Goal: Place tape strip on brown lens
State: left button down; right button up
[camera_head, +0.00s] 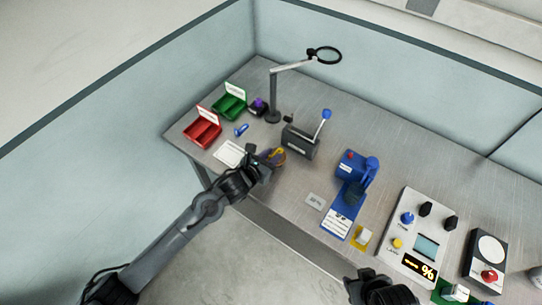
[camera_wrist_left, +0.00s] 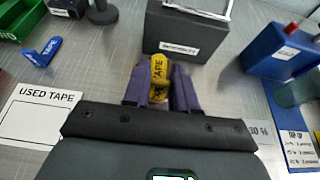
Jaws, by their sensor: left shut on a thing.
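My left gripper (camera_wrist_left: 160,92) has its two purple fingers closed on a yellow tape strip (camera_wrist_left: 158,66) with dark lettering. In the head view the left gripper (camera_head: 271,160) is low over the front part of the bench, with the yellow tape (camera_head: 278,152) at its tip. I cannot make out a brown lens for certain in either view; the gripper may hide it. My right gripper (camera_head: 382,291) is a dark shape at the bottom edge, and its jaws cannot be made out.
A dark box with a blue-knobbed lever (camera_head: 300,142) stands just beyond the left gripper. A white "USED TAPE" card (camera_wrist_left: 42,115) lies to its left. Red (camera_head: 202,133) and green (camera_head: 229,107) bins, a blue tool (camera_head: 241,130), a magnifier lamp (camera_head: 273,100) and a blue machine (camera_head: 350,165) stand around.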

pick_arm(q)
jog(key=shift+f, duration=0.15)
jog(key=c, duration=0.9)
grip_release()
